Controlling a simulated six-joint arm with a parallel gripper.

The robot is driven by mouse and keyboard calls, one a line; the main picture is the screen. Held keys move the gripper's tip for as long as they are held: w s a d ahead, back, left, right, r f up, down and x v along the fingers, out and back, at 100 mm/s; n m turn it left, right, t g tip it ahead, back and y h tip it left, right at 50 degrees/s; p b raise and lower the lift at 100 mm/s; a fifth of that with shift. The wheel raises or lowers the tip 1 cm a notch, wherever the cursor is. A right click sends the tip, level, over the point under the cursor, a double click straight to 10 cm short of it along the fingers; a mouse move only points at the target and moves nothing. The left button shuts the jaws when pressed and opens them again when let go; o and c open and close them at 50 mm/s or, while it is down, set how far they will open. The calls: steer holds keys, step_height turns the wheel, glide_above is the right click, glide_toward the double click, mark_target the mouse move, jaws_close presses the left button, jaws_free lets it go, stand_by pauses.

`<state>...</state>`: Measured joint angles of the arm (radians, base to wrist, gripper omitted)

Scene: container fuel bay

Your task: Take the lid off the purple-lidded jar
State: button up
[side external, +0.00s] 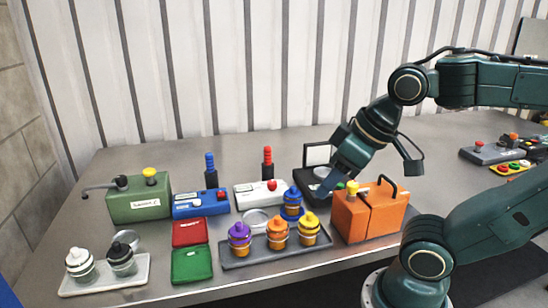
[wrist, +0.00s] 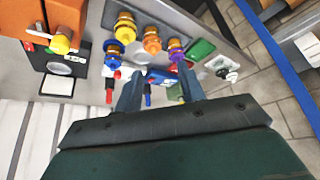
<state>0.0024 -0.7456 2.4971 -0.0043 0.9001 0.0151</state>
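The purple-lidded jar (side external: 239,238) stands upright at the left end of a grey tray (side external: 285,255), its ridged purple lid on an orange-banded body. An orange-lidded jar (side external: 278,231) and a yellow-lidded jar (side external: 308,228) stand to its right on the same tray. The purple-lidded jar also shows in the wrist view (wrist: 175,46), beyond the fingers. My gripper (side external: 322,192) is up and to the right of it, above the table near the orange box. In the wrist view my gripper (wrist: 157,84) has its two fingers apart with nothing held between them.
The orange box (side external: 371,214) is close beside my gripper. Red (side external: 189,233) and green (side external: 192,265) flat trays lie left of the jars. White-lidded (side external: 79,263) and black-lidded (side external: 121,258) jars stand at far left.

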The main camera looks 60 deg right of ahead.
steer(key=w+d+f+m+g+y, duration=0.1)
steer(key=w+m+g+y, duration=0.2)
steer(key=w+m, duration=1.2)
steer(key=m+y, duration=0.1)
steer(key=m, duration=0.8)
steer(key=shift+w+d, duration=0.2)
steer(key=shift+d, duration=0.2)
steer(key=shift+f, duration=0.15)
glide_toward(239, 228)
step_height(239, 228, down, 2)
steer(key=w, duration=0.1)
steer(key=shift+a+f, duration=0.2)
steer(key=shift+f, duration=0.1)
